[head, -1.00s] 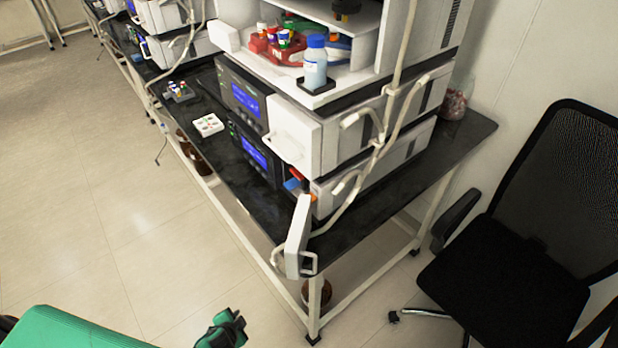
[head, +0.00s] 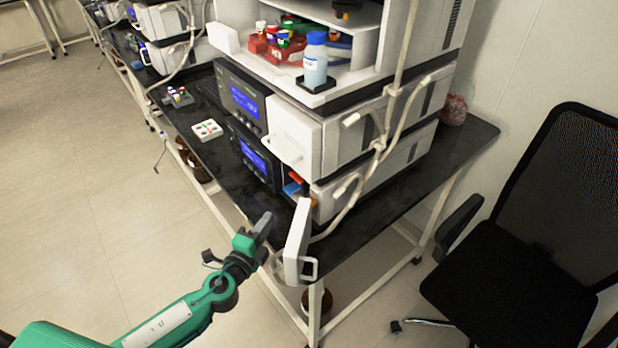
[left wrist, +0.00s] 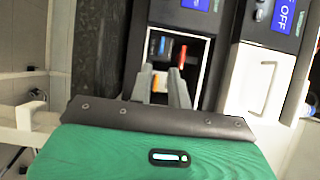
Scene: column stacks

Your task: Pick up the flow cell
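An open compartment (left wrist: 196,48) in the lower instrument holds small blue (left wrist: 163,47), red (left wrist: 182,54) and orange (left wrist: 158,82) pieces. I cannot tell which of them is the flow cell. In the head view the blue piece (head: 292,188) and red piece (head: 296,177) show at the instrument's corner. My left gripper (head: 265,222) is in front of this corner, left of the open white door. In the left wrist view its two grey fingers (left wrist: 161,76) are apart, pointing at the compartment, with nothing visibly held. My right gripper is out of view.
The open white door (head: 297,243) hangs close to my left gripper's right side. A black bench top (head: 420,168) carries the stacked instruments. A small white tray (head: 207,130) lies to the left. A black chair (head: 500,260) stands at the right.

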